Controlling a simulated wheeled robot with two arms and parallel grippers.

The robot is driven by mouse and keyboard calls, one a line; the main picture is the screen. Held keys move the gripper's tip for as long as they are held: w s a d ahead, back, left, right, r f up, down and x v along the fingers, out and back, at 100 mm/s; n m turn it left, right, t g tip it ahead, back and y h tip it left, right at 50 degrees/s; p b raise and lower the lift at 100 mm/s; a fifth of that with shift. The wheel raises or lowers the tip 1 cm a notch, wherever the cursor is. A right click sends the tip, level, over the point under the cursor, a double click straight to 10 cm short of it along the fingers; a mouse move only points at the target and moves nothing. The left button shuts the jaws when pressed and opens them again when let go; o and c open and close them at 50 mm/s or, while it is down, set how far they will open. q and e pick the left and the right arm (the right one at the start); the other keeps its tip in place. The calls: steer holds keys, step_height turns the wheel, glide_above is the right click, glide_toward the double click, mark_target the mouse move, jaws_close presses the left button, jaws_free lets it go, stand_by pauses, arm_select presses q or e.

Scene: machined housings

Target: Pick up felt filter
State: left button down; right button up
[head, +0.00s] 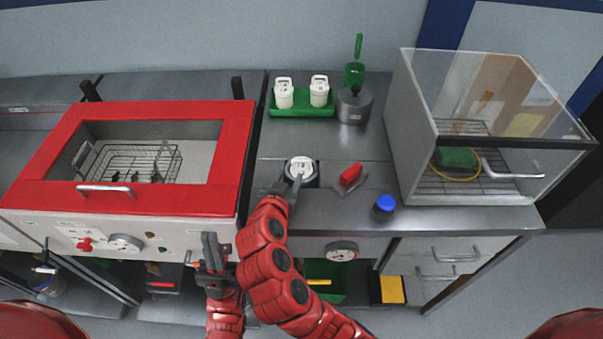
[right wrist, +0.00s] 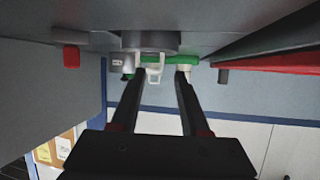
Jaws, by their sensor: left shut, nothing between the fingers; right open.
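A round white piece (head: 301,167) with dark slots sits in a dark round housing (head: 313,180) on the middle counter. I cannot tell whether this white piece is the felt filter. My right gripper (head: 288,187) is open at the housing's near left side, with its fingers pointing toward it. In the right wrist view, which looks upside down, both fingers (right wrist: 158,80) are apart and a grey round body (right wrist: 150,40) shows beyond their tips. My left gripper (head: 211,248) is shut and empty in front of the red-framed cabinet, well left of the housing.
A green tray (head: 302,113) with two white canisters and a grey pot (head: 354,106) with a green scoop stand behind. A red-handled tool (head: 350,174) and a blue-capped jar (head: 384,205) lie to the right. A glass-fronted case (head: 420,135) bounds the right; a red-framed cabinet (head: 230,150) the left.

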mark_target(293, 166)
steer(key=shift+w+d+f+p, duration=0.1)
steer(key=shift+w+f+p, duration=0.1)
steer(key=shift+w+p, duration=0.4)
steer(key=p+x, duration=0.1)
steer(key=x, duration=0.2)
steer(key=shift+w+f, duration=0.1)
steer(key=shift+f, duration=0.05)
steer(key=shift+w+f, duration=0.25)
steer(key=shift+w, duration=0.1)
jaws_close()
stand_by(0.6)
